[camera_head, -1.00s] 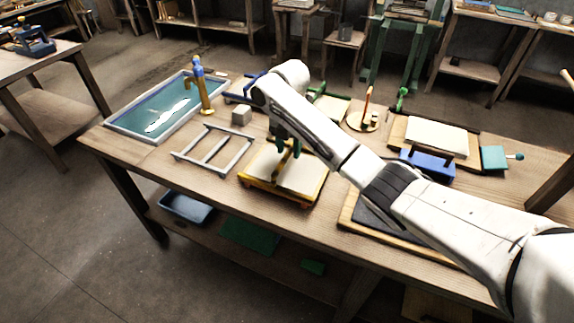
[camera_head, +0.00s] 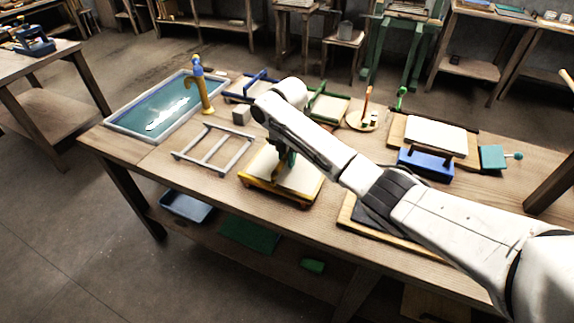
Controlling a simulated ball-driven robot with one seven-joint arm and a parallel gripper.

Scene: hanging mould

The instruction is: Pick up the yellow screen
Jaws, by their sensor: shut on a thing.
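The yellow screen (camera_head: 302,179), a pale panel in a yellow frame, lies flat near the front middle of the workbench. My gripper (camera_head: 287,158) is over its back left part, shut on the screen's raised yellow handle. The arm and the gripper hide most of the handle. The screen shows no clear gap from the bench top.
A grey rack (camera_head: 214,151) lies just left of the screen, and a grey block (camera_head: 241,116) stands behind that rack. A blue-handled screen (camera_head: 243,90) and a green-handled screen (camera_head: 327,105) lie behind. A water tray (camera_head: 160,110) is at left. A dark-topped board (camera_head: 375,218) is at right.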

